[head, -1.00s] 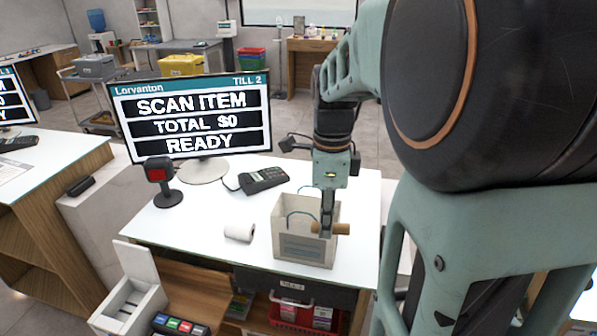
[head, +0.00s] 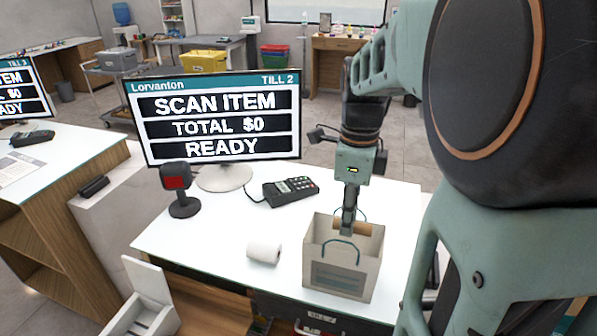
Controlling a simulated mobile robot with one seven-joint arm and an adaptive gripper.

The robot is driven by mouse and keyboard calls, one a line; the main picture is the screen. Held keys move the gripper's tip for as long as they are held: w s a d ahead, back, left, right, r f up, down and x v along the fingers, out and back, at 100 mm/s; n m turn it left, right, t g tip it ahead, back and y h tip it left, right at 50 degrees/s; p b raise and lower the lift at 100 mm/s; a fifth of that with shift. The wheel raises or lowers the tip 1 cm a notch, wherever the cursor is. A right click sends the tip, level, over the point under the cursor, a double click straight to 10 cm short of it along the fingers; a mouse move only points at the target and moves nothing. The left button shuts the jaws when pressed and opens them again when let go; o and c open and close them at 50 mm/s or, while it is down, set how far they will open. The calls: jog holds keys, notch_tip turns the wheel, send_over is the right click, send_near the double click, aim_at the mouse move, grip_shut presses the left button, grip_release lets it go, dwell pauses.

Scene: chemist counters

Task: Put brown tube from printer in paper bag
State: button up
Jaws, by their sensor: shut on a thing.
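The brown tube (head: 358,228) is held level between the fingers of my gripper (head: 347,228) in the head view. My gripper is shut on it and points down from above. The paper bag (head: 342,276) is pale with blue-green handles and a printed label, and stands upright and open on the white counter. The tube is at the bag's mouth, above or just inside the opening behind the front rim. I cannot tell how deep it is. A printer is not clearly visible.
A white paper roll (head: 264,253) lies left of the bag. A card terminal (head: 290,190), a scanner on a stand (head: 178,190) and the till screen (head: 217,118) stand behind it. The counter (head: 205,235) is clear left of the roll.

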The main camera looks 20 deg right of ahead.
jog(key=shift+f+b, duration=0.75)
jog(key=shift+f, duration=0.6)
jog(key=o, duration=0.8)
jog(key=shift+r, duration=0.1)
notch_tip(320, 180, up, 12)
jog(key=shift+w+f, duration=0.1)
jog(key=shift+d, duration=0.1)
